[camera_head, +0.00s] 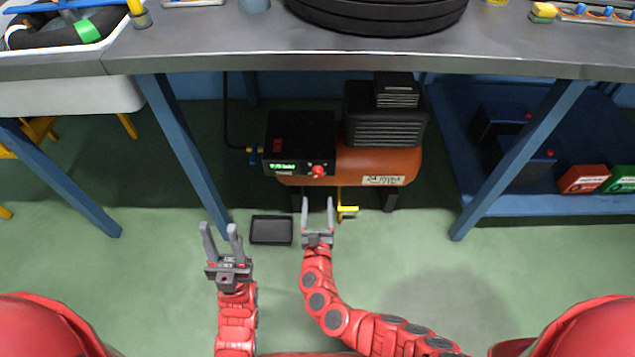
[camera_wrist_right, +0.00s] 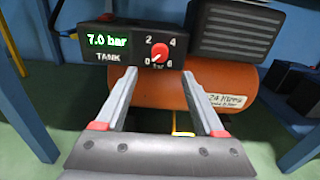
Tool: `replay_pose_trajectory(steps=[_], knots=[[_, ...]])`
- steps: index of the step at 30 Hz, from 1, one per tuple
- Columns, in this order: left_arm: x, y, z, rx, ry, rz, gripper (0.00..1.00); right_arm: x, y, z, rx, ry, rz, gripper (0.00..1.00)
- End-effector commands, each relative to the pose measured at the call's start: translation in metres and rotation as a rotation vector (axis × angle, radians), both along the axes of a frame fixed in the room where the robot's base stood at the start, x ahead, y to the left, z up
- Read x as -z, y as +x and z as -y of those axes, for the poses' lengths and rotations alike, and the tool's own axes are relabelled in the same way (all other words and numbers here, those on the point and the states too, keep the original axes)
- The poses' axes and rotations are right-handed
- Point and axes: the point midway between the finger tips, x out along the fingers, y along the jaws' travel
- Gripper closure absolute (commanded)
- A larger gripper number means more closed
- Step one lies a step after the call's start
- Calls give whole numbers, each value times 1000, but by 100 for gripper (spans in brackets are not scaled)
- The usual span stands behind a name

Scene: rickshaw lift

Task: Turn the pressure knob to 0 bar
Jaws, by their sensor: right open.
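The red pressure knob (camera_head: 318,170) is on the front of a black control box (camera_head: 300,140) on the orange compressor tank (camera_head: 370,165) under the table. In the right wrist view the knob (camera_wrist_right: 159,52) sits in a scale marked 0, 2, 4, 6; its exact setting is hard to read. The green display (camera_wrist_right: 108,40) reads 7.0 bar, above the word TANK. My right gripper (camera_head: 318,200) is open and empty, in front of and below the knob, fingers pointing toward it with a gap. My left gripper (camera_head: 219,226) is open and empty, further left over the floor.
The grey table top (camera_head: 230,48) overhangs the compressor, with blue legs (camera_head: 185,150) on either side. A yellow valve handle (camera_head: 347,211) sticks out under the tank. A dark tray (camera_head: 270,230) lies on the green floor between my grippers. A blue shelf (camera_head: 590,205) stands right.

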Motion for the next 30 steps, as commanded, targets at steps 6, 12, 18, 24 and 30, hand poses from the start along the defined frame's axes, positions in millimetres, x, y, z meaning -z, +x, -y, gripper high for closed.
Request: replay_pose_trajectory(steps=[6, 12, 18, 24, 30], knots=[[-12, 0, 0, 0, 0, 0, 60, -1, -51, -1, -5, -2, -2, 29], [-15, 0, 0, 0, 1, 0, 60, 0, -76, 0, -4, -4, 0, 29], [-15, 0, 0, 0, 1, 0, 60, 1, -81, 0, -1, -3, 0, 29], [-15, 0, 0, 0, 1, 0, 60, 1, -80, 0, -1, -3, 1, 29], [-15, 0, 0, 0, 1, 0, 60, 1, -80, 0, -1, -3, 1, 29]])
